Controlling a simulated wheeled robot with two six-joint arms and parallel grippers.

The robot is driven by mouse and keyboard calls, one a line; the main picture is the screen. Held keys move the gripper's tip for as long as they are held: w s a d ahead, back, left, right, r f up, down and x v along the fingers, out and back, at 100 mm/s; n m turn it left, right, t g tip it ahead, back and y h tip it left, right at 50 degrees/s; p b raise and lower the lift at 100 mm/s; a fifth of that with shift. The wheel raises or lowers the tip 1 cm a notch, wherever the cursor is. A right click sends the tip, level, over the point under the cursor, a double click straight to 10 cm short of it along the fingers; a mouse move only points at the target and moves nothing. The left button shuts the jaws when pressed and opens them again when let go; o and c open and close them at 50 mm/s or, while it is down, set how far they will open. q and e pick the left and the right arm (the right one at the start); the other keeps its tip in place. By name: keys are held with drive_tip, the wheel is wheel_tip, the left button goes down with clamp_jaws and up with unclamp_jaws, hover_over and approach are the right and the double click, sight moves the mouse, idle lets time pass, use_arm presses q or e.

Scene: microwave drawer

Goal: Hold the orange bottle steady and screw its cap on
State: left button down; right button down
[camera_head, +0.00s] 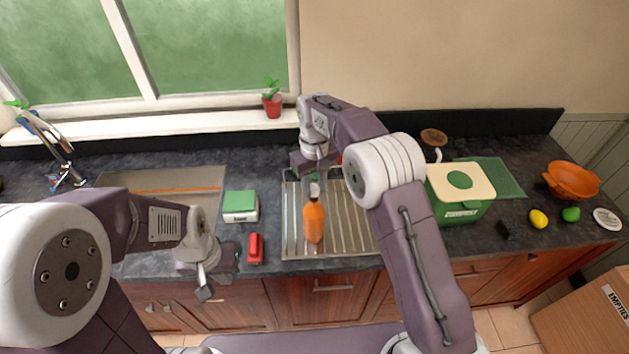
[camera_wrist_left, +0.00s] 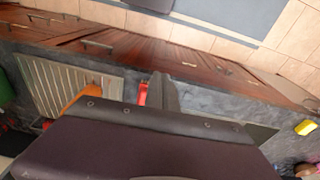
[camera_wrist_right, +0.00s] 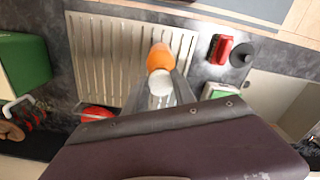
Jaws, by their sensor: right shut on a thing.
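The orange bottle (camera_head: 314,222) stands upright on the ribbed metal drainboard in the head view. Its top shows in the right wrist view (camera_wrist_right: 159,56). My right gripper (camera_head: 314,182) comes down over it from behind. In the right wrist view its fingers (camera_wrist_right: 161,88) are shut on a white cap (camera_wrist_right: 160,80), in line with the bottle's top. I cannot tell whether the cap touches or is threaded on the neck. My left gripper (camera_head: 205,292) is near the counter's front edge, left of the bottle and apart from it. In the left wrist view its fingers (camera_wrist_left: 164,88) look together and empty.
A red object (camera_head: 255,248) and a green-and-white box (camera_head: 240,206) lie left of the drainboard (camera_head: 291,225). A green bin (camera_head: 460,208) stands right, with an orange colander (camera_head: 571,180), lemon (camera_head: 538,219) and lime (camera_head: 571,214) beyond. A red-potted plant (camera_head: 272,104) stands behind.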

use_arm(q)
drive_tip(key=c, duration=1.5)
unclamp_jaws()
drive_tip(key=shift+w+d+f, duration=0.1)
drive_tip(key=shift+f, duration=0.05)
drive_tip(key=o, duration=0.9)
drive_tip(key=d+n, duration=0.1)
drive_tip(key=w+f+n+g+h, duration=0.1)
drive_tip(key=d+f+n, duration=0.1)
drive_tip(key=n, duration=0.1)
drive_tip(key=shift+w+d+f+g+h, duration=0.2)
drive_tip(key=shift+d+g+h, duration=0.1)
drive_tip(key=shift+g+h, duration=0.1)
drive_tip(key=shift+o, duration=0.2)
drive_tip(key=n+t+h, duration=0.4)
drive_tip(key=n+h, duration=0.6)
drive_tip(key=n, duration=0.7)
approach(311, 230)
drive_tip(key=f, duration=0.1)
drive_tip(key=w+f, duration=0.2)
drive_tip(key=shift+w+f, duration=0.25)
drive_tip(key=shift+f, duration=0.15)
drive_tip(key=x, duration=1)
drive_tip(key=shift+w+f, duration=0.1)
drive_tip(key=c, duration=0.9)
